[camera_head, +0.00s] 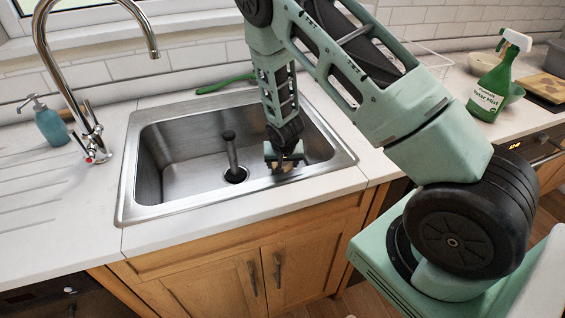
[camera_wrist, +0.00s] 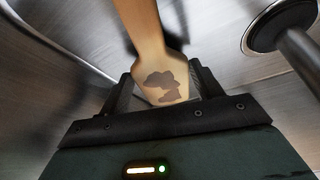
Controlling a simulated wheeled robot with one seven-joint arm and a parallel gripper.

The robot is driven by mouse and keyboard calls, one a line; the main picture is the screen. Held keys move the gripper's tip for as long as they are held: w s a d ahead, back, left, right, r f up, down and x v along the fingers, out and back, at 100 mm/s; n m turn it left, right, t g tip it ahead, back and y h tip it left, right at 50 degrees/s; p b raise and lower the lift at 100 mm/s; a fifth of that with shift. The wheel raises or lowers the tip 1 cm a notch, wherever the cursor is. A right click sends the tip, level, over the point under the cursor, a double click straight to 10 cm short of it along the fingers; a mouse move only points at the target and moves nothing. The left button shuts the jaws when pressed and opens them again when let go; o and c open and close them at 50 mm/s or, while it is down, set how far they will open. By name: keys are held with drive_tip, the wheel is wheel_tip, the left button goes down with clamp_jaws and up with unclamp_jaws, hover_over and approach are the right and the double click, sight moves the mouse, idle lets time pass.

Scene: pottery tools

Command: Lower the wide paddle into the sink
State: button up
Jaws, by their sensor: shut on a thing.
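My gripper (camera_head: 284,157) is down inside the metal sink (camera_head: 190,160), toward the right side of the basin. It is shut on the wide paddle (camera_wrist: 145,30), a light wooden tool with a dark patch on its surface. In the wrist view the fingers (camera_wrist: 160,95) close on the paddle, and a narrower part extends away from the gripper. In the head view only a small bit of wood shows under the gripper; the rest is hidden. I cannot tell whether the paddle touches the sink floor.
A dark upright rod stands at the drain (camera_head: 235,174), left of my gripper, and shows in the wrist view too. A chrome tap (camera_head: 92,130) and blue soap bottle (camera_head: 50,124) stand left. A green-handled tool (camera_head: 226,84) lies behind the sink. A green spray bottle (camera_head: 493,85) stands right.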

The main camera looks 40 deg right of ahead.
drive_tip(key=shift+f+b, duration=0.4)
drive_tip(key=shift+f, duration=0.2)
idle(0.4)
drive_tip(key=o, duration=1.1)
drive_tip(key=v, duration=1.7)
drive_tip(key=shift+r, duration=0.25)
drive_tip(key=shift+s, duration=0.1)
